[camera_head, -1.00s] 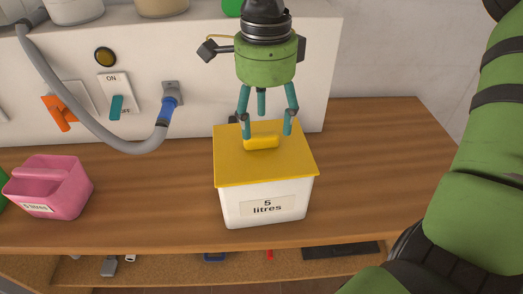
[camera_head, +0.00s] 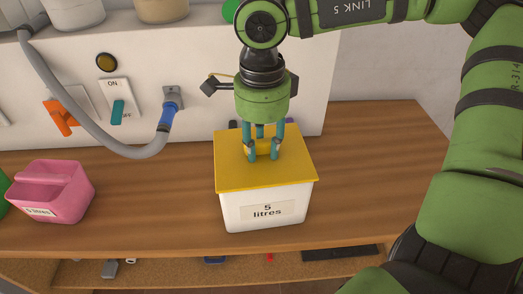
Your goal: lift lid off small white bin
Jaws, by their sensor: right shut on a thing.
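The small white bin (camera_head: 267,208) stands on the wooden worktop and carries a label reading "5 litres". Its flat yellow lid (camera_head: 263,177) sits on top of it, with no clear gap between lid and bin. My right gripper (camera_head: 263,153) points down over the lid, its teal fingers closed around the raised yellow handle (camera_head: 263,144) at the lid's middle. The fingers partly hide the handle. My left gripper is not in view.
A pink "5 litres" container (camera_head: 55,192) stands left on the worktop (camera_head: 150,200). Behind is a white panel with a grey hose (camera_head: 85,115), an ON/OFF switch (camera_head: 118,108) and an orange lever (camera_head: 62,118). The worktop right of the bin is clear.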

